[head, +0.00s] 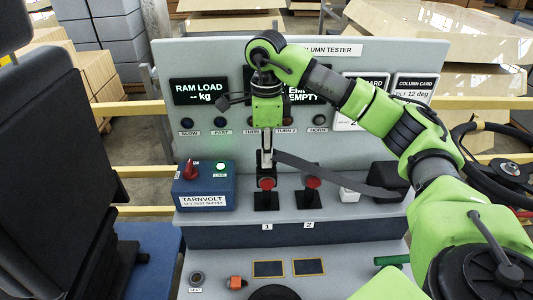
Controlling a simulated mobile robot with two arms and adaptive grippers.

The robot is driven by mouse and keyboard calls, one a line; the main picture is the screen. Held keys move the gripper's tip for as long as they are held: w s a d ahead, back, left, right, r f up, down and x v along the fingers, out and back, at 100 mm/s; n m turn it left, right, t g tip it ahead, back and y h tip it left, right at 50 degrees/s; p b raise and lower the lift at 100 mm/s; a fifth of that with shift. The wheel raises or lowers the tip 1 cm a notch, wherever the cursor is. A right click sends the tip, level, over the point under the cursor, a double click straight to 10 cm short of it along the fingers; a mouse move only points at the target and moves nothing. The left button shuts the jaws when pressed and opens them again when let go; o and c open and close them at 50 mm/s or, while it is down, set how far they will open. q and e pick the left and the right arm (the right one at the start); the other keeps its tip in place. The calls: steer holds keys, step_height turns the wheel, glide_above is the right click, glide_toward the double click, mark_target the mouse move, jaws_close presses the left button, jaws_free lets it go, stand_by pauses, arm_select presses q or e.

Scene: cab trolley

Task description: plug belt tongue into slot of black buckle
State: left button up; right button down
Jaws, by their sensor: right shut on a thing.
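My right gripper (266,146) points down over the left one of two black buckles and is shut on the belt tongue, which is mostly hidden between the fingers. The dark belt strap (335,178) runs from the tongue down to the right, towards a black box. The left black buckle (266,198) has a red top and stands upright above label 1. The tongue is right at its top; I cannot tell whether it touches or enters the slot. A similar black buckle (308,196) with a red top stands above label 2. My left gripper is not in view.
A blue supply box (206,187) with a red switch stands left of the buckles. A white block (349,194) and the black box (390,179) stand to the right. The panel (225,150) with buttons rises behind. A black seat (55,170) fills the left.

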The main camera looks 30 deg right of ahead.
steer(key=shift+f, duration=0.25)
steer(key=c, duration=1.9)
jaws_free()
step_height(320, 180, up, 12)
steer(key=shift+r, duration=0.1)
steer(key=o, duration=1.4)
